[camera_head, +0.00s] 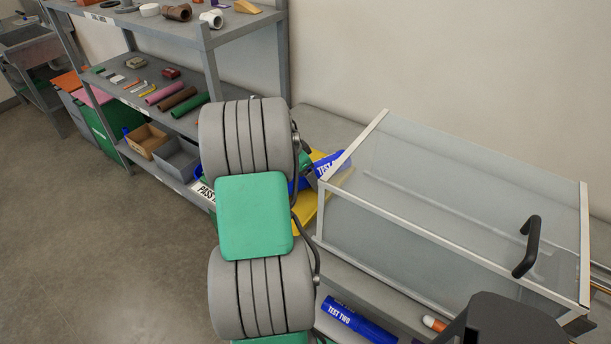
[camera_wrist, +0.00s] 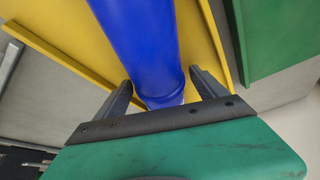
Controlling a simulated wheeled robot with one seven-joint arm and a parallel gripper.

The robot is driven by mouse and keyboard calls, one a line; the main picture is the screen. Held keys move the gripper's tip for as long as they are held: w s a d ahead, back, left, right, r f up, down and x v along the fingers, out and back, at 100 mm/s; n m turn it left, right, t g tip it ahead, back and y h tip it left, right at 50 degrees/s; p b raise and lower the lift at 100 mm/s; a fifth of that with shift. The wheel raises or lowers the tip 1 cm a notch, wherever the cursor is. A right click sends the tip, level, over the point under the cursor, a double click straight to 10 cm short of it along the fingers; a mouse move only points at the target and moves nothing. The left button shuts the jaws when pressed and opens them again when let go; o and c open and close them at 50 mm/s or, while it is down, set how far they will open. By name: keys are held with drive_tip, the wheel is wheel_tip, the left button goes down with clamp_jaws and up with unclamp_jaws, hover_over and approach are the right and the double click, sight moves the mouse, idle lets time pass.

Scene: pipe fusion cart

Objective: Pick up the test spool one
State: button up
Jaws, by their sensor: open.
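A blue spool (camera_head: 332,164) lies on a yellow tray (camera_head: 325,162), partly behind my arm in the head view. In the wrist view the blue spool (camera_wrist: 140,45) runs between the two fingers of my gripper (camera_wrist: 160,77), above the yellow tray (camera_wrist: 205,35). The fingers are open, one on each side of the spool near its collar. I cannot tell whether they touch it. A second blue spool (camera_head: 357,320), marked "TEST TWO", lies lower down in the head view.
A clear-walled box (camera_head: 440,190) with a pale frame and black handle stands right of the yellow tray. A grey shelf (camera_head: 165,75) with pipes and fittings is at the left. A green panel (camera_wrist: 265,35) is close on the right in the wrist view. Floor at left is clear.

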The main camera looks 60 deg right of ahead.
clamp_jaws()
idle(0.8)
